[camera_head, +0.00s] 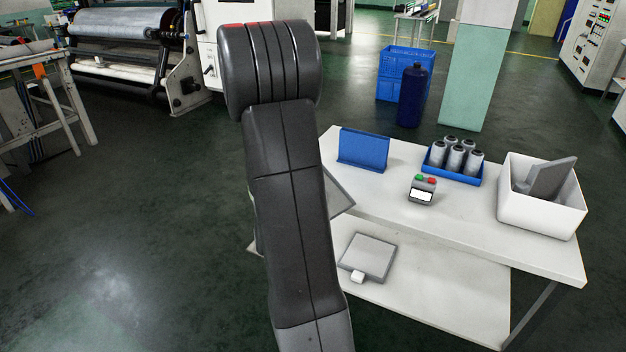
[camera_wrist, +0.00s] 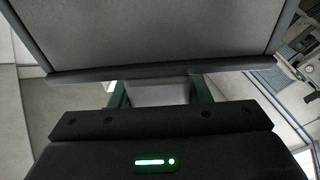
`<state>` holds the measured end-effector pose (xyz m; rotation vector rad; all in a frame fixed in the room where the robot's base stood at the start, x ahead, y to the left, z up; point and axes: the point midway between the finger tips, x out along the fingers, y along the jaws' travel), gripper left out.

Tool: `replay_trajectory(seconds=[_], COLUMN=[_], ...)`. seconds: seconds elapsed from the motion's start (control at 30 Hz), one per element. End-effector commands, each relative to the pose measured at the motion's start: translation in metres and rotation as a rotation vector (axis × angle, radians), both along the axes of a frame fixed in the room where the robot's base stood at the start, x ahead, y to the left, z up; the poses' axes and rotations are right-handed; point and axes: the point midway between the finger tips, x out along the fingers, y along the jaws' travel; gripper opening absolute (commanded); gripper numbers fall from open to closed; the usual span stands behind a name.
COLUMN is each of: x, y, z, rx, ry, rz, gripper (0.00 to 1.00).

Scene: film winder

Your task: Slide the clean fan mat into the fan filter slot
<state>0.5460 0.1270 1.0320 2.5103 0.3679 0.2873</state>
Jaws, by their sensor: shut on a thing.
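In the wrist view, my gripper (camera_wrist: 160,90) is shut on a grey mat (camera_wrist: 160,35) with a darker rim. The mat fills the top of that view, and a pale block, perhaps its tab, sits between the green fingers. In the head view my arm hides the gripper; part of a grey panel (camera_head: 338,196), perhaps the held mat, shows right of the arm. Another grey mat (camera_head: 369,256) with a white tab lies on the lower shelf. Grey pads (camera_head: 548,180) stand tilted in a white bin (camera_head: 535,212). I cannot make out the fan filter slot.
A white table (camera_head: 465,215) has a lower shelf (camera_head: 445,302). On top are a blue holder (camera_head: 363,150), a blue tray (camera_head: 450,175) of several spools, and a small device (camera_head: 422,190) with red and green buttons.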

Motion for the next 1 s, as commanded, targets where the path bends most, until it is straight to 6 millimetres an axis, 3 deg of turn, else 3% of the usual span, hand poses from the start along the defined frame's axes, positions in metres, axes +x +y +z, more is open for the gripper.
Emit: replay_trajectory(seconds=[0.1, 0.53, 0.7, 1.0], x=[-0.013, -0.052, -0.066, -0.086], y=[0.026, 0.117, 0.151, 0.195], z=[0.025, 0.098, 0.125, 0.16], rx=[-0.142, -0.555, -0.65, -0.737], ry=[-0.053, -0.333, -0.455, -0.611], rz=[0.134, 0.561, 0.688, 0.827], gripper=[0.19, 0.19, 0.19, 0.19])
